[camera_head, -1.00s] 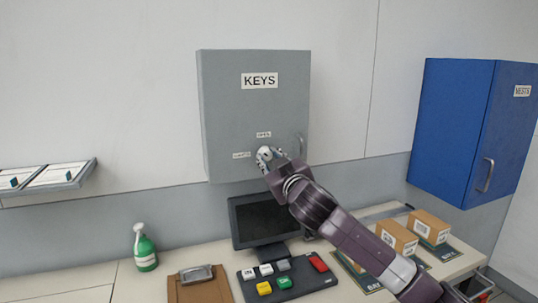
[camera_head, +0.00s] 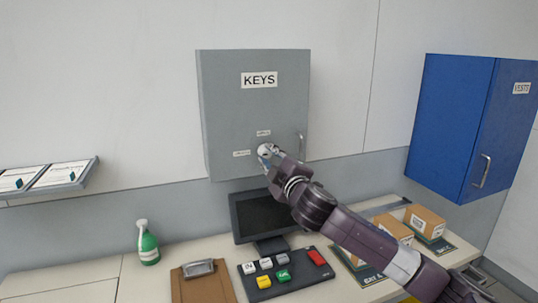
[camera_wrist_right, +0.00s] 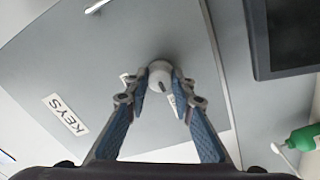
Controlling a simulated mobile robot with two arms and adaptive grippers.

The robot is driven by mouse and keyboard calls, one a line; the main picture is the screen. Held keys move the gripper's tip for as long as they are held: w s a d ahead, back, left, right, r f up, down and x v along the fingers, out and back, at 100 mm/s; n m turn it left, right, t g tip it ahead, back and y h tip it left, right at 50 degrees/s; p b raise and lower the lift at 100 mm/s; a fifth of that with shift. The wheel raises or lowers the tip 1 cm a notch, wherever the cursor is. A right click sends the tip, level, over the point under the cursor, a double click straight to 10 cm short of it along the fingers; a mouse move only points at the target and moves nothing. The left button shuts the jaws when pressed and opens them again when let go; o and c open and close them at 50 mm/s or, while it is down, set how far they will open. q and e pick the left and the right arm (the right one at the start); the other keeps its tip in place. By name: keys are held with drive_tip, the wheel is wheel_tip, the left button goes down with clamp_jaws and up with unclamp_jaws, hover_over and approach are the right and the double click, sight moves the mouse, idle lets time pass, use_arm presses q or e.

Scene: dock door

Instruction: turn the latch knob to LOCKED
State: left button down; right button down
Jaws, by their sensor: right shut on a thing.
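The grey key cabinet (camera_head: 225,110), labelled KEYS, hangs on the wall. My right gripper (camera_head: 267,152) is at the lower middle of its door and mostly covers the latch knob there. In the right wrist view the round pale knob (camera_wrist_right: 159,68) sits between the fingertips of my right gripper (camera_wrist_right: 162,82), which is shut on it. A dark mark on the knob faces the small label (camera_wrist_right: 172,101) by the right finger. Another small label (camera_wrist_right: 126,78) is partly hidden by the left finger. In the head view one label (camera_head: 263,133) is above the knob and another (camera_head: 241,153) left of it; their words are blurred. My left gripper is out of view.
The cabinet handle (camera_head: 300,146) is right of the gripper. Below are a monitor (camera_head: 262,214), a button panel (camera_head: 290,283), a clipboard (camera_head: 203,285) and a green spray bottle (camera_head: 148,248). A blue cabinet (camera_head: 450,130) and cardboard boxes (camera_head: 426,222) are at the right.

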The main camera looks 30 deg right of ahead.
idle(0.5)
drive_tip(key=c, duration=1.7)
unclamp_jaws()
drive_tip(key=shift+o, duration=0.2)
drive_tip(key=shift+s, duration=0.1)
drive_tip(key=v, duration=1.2)
drive_tip(key=shift+f, duration=0.15)
